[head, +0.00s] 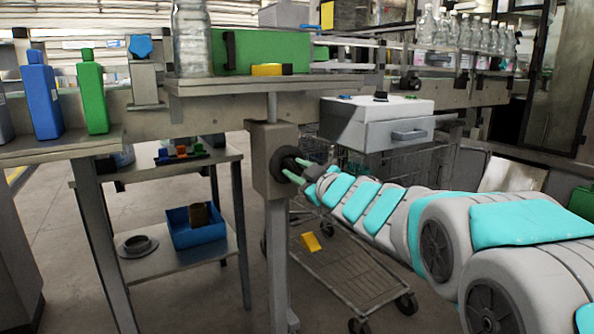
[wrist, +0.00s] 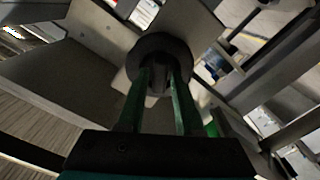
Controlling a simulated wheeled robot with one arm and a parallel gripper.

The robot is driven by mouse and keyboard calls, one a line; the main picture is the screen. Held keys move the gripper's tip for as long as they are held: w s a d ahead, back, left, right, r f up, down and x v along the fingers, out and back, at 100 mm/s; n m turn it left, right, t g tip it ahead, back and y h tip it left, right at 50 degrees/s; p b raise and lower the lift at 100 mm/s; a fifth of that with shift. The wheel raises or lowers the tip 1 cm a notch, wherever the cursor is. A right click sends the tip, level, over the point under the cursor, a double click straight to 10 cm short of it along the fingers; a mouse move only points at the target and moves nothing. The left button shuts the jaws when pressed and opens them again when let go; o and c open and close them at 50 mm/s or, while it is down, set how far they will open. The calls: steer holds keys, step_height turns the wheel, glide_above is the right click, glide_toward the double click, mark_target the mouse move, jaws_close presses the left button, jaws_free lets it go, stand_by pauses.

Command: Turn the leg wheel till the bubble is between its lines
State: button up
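The leg wheel (head: 285,164) is a dark round wheel with a protruding hub, on the grey housing of the leg under the plate. It also shows in the wrist view (wrist: 160,50). My gripper (head: 298,170) is at the wheel from the right. Its two green fingers (wrist: 160,82) stand apart, one on each side of the dark hub; I cannot tell whether they touch it. A yellow and black block (head: 268,70), perhaps the level, lies on the plate above. No bubble or lines can be made out.
A clear bottle (head: 192,40) and green box (head: 262,52) stand on the plate (head: 225,87). A white box with a handle (head: 378,122) is above my arm. A wire cart (head: 345,275) stands below. A side table with a blue bin (head: 195,232) is left of the leg.

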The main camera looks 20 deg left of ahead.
jaws_close()
steer(key=shift+n, duration=0.3)
steer(key=shift+f+n+b, duration=0.1)
steer(key=shift+n+b, duration=0.3)
steer(key=shift+n, duration=0.5)
steer(key=n+b, duration=0.1)
steer(key=n, duration=0.2)
steer(key=shift+n, duration=0.4)
steer(key=n+b, duration=0.2)
steer(key=n, duration=0.1)
steer(key=shift+f, duration=0.15)
steer(key=shift+n+b, duration=0.65)
steer(key=shift+n, duration=0.65)
